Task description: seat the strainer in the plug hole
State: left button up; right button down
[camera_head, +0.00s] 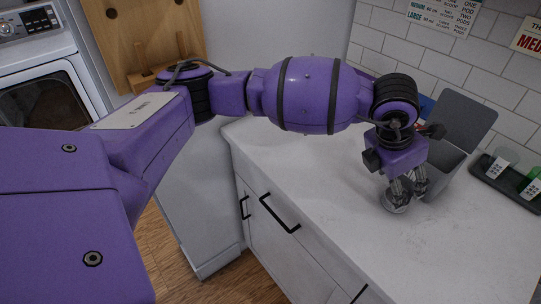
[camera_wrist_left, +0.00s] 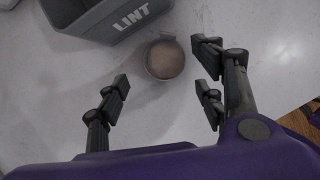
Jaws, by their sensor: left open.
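A small round metal piece (camera_wrist_left: 165,58) with a brownish middle and a small tab at its rim lies on the white counter. It looks like the strainer, but I cannot be sure. In the head view its silver rim (camera_head: 395,206) shows just below my left gripper (camera_head: 405,192), partly hidden by the fingers. In the wrist view my left gripper (camera_wrist_left: 163,84) is open and empty, with its fingers spread either side of the line to the piece. The piece lies just beyond the fingertips. I cannot make out a plug hole. My right gripper is not in view.
A dark tray (camera_head: 497,182) with cups is at the right, by the tiled wall (camera_head: 440,62). The front counter (camera_head: 440,260) is clear.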

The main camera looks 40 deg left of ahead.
pick_arm(q)
jog(key=x, duration=0.5)
jog(key=shift+d, duration=0.2)
jog(key=shift+r, duration=0.1)
jog(key=c, duration=1.3)
jog(key=shift+r, duration=0.1)
jog(key=shift+r, duration=0.6)
jog(key=s+r, duration=0.1)
jog(key=r, duration=0.1)
jog(key=s+r, duration=0.1)
jog(key=r, duration=0.1)
jog(key=s+d+r, duration=0.1)
jog(key=r, duration=0.1)
jog(key=shift+s+d+r, duration=0.1)
jog(key=shift+s+r, duration=0.25)
jog(key=shift+s, duration=0.05)
jog(key=s+d+r, duration=0.2)
jog(key=s+r, duration=0.2)
jog(key=s, duration=0.5)
jog(key=shift+s+d+r+b, duration=0.2)
jog(key=shift+s+r+b, duration=0.1)
jog(key=shift+r, duration=0.1)
jog(key=shift+s, duration=0.1)
